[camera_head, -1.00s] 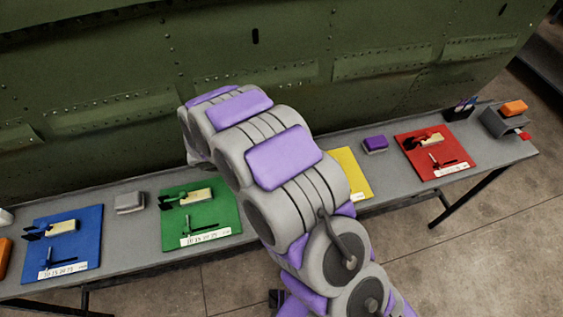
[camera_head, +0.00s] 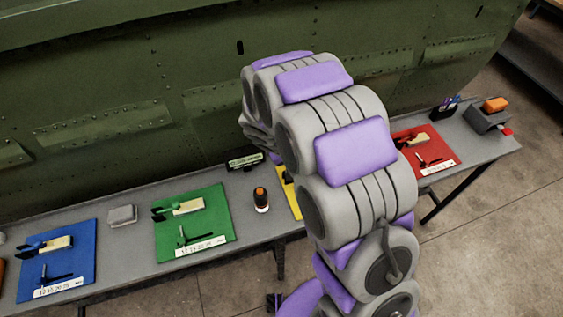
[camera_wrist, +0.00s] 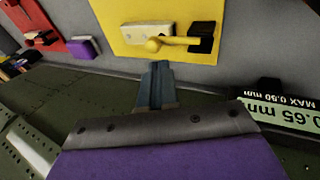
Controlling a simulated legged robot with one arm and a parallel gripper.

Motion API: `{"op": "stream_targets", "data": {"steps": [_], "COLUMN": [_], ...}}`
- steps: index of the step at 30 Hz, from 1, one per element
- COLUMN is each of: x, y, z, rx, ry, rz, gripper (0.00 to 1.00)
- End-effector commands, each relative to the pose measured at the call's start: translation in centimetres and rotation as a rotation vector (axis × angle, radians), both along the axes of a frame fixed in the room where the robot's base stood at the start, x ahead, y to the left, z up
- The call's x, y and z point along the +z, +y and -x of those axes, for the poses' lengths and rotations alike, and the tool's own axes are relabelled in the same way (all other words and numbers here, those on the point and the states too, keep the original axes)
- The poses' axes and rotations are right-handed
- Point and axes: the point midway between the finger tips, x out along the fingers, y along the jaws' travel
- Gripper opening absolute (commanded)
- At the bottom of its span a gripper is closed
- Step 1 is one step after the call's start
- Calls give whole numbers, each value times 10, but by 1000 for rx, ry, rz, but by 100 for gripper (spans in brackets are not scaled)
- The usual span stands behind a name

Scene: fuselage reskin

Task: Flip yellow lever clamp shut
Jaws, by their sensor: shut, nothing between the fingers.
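The yellow board (camera_wrist: 115,20) is at the top of the wrist view. On it is the clamp, with a yellow ball-ended lever (camera_wrist: 170,42) reaching left from a black bracket (camera_wrist: 203,38), beside a cream block (camera_wrist: 140,30). The lever's exact angle is hard to tell. My gripper (camera_wrist: 157,68) is shut and empty, its fingertips just short of the board's edge and below the lever's ball in the picture, apart from it.
A label block (camera_wrist: 285,115) reading "0.65 mm" stands right of my gripper in the wrist view. An orange-topped bottle (camera_head: 261,200) is left of the yellow board. Green (camera_head: 220,235), blue (camera_head: 85,265) and red (camera_head: 445,165) boards share the bench. The green fuselage (camera_head: 150,70) rises behind.

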Motion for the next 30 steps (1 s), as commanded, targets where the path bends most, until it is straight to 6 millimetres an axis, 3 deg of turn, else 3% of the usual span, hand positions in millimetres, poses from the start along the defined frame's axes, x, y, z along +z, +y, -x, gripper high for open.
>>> {"op": "stream_targets", "data": {"steps": [9,22,30], "x": [14,18,63], "y": [-1,-1,-13], "z": [0,0,2], "rx": [-2,-1,-3], "ry": [0,-1,-4], "rz": [-1,1,-3], "gripper": [0,0,0]}}
